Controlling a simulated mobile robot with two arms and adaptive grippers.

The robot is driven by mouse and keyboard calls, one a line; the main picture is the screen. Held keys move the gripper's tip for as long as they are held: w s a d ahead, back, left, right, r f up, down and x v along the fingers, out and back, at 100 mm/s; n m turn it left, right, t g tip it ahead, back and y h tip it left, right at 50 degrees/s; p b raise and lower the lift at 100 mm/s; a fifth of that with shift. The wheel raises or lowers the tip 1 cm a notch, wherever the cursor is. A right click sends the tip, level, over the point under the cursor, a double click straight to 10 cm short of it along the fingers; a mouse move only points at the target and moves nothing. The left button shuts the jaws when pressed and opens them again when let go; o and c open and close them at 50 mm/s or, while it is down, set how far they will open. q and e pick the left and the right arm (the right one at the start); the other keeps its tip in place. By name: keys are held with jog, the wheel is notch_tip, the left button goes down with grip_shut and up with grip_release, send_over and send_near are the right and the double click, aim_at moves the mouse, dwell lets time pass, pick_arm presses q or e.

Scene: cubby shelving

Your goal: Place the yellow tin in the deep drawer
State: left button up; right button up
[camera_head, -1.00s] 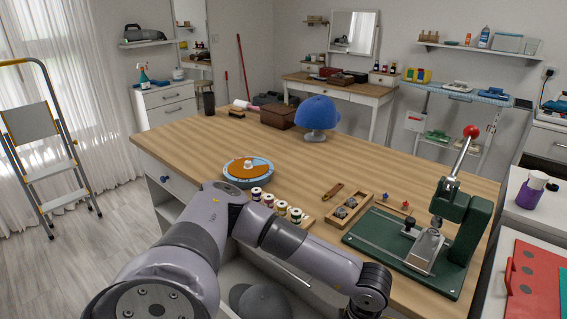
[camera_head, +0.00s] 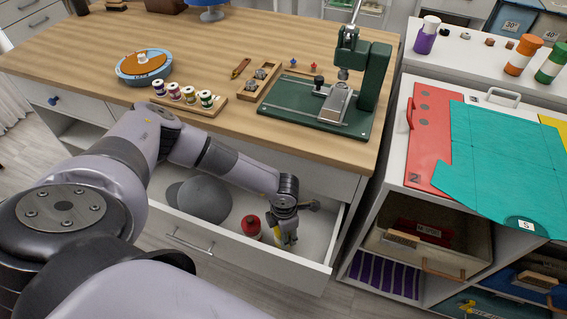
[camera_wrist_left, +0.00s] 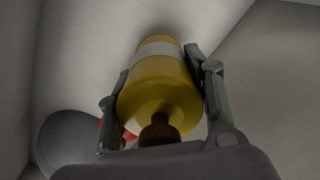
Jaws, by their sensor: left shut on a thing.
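The open white drawer (camera_head: 262,266) is below the workbench top. My left gripper (camera_head: 287,232) reaches down inside its right end and is shut on the yellow tin (camera_head: 291,240), which is mostly hidden by the gripper in the head view. In the left wrist view, the yellow tin (camera_wrist_left: 160,88) with a pale band sits between the two fingers of my left gripper (camera_wrist_left: 158,75), with a pale surface beyond it. I cannot tell whether the tin touches the drawer floor. My right gripper is not in view.
A grey cap (camera_head: 204,199) and a red-topped container (camera_head: 251,224) lie in the drawer left of the gripper. The green press (camera_head: 330,105) and spool rack (camera_head: 190,100) stand on the bench above. A shelf unit (camera_head: 394,170) stands to the right.

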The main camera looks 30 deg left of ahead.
pick_arm(q)
notch_tip(320, 180, down, 5)
jog(key=shift+f+b, duration=0.15)
jog(key=shift+b, duration=0.2)
jog(key=shift+f, duration=0.4)
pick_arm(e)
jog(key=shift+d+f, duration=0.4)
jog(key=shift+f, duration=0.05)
pick_arm(q)
jog(key=shift+f, duration=0.2)
jog(key=o, duration=1.3)
jog(key=shift+r, duration=0.1)
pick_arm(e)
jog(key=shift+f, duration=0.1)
